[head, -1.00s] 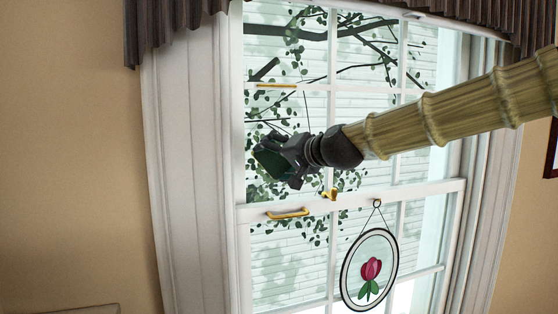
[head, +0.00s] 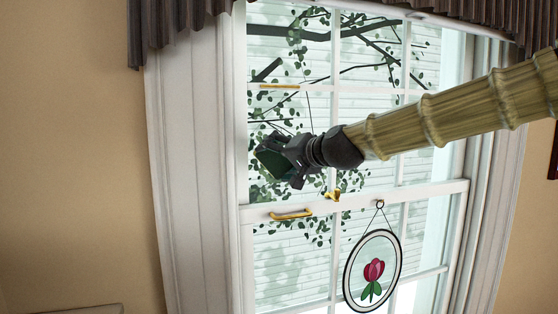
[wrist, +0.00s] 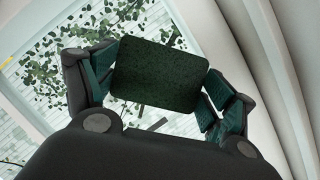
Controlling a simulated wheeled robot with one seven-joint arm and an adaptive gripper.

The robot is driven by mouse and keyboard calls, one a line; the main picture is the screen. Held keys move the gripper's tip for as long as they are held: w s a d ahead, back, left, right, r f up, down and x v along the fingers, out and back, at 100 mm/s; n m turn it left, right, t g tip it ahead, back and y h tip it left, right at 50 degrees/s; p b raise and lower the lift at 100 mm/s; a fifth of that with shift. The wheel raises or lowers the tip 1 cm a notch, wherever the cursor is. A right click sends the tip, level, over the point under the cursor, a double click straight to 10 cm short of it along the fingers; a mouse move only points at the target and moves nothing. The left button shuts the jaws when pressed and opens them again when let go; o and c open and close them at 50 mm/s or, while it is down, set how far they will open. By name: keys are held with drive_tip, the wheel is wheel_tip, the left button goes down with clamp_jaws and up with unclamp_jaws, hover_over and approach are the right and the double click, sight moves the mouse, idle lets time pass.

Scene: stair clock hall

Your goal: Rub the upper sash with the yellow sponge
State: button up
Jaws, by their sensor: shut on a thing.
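The upper sash (head: 334,75) is a white window frame with several panes and a small brass pull. My gripper (head: 284,160) is in front of its lower left part, on the room side. It is shut on a block with a dark green face (wrist: 160,75), taken to be the sponge; no yellow shows on it. The block sits between both fingers in the wrist view, and its green face also shows in the head view (head: 271,164). Whether the block touches the glass cannot be told.
The lower sash rail (head: 420,193) carries a brass latch (head: 333,194) and a brass handle (head: 290,215) just below my gripper. A round tulip ornament (head: 372,270) hangs from a hook at lower right. A dark pleated valance (head: 180,25) covers the top.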

drive_tip(key=shift+w+a, duration=0.25)
drive_tip(key=shift+w, duration=0.5)
idle(0.3)
drive_tip(key=w+d+r+p, duration=0.1)
drive_tip(key=w+d+r, duration=0.1)
drive_tip(key=d, duration=0.9)
drive_tip(key=shift+w, duration=0.85)
idle(1.0)
drive_tip(key=shift+s+a, duration=0.65)
drive_tip(key=shift+a, duration=1.2)
drive_tip(key=shift+s+a, duration=0.6)
drive_tip(key=shift+a, duration=1.2)
drive_tip(key=shift+s+a, duration=0.65)
drive_tip(key=shift+a, duration=1.2)
drive_tip(key=shift+w+r+p, duration=0.1)
drive_tip(key=shift+r+p, duration=0.4)
drive_tip(key=shift+r, duration=0.65)
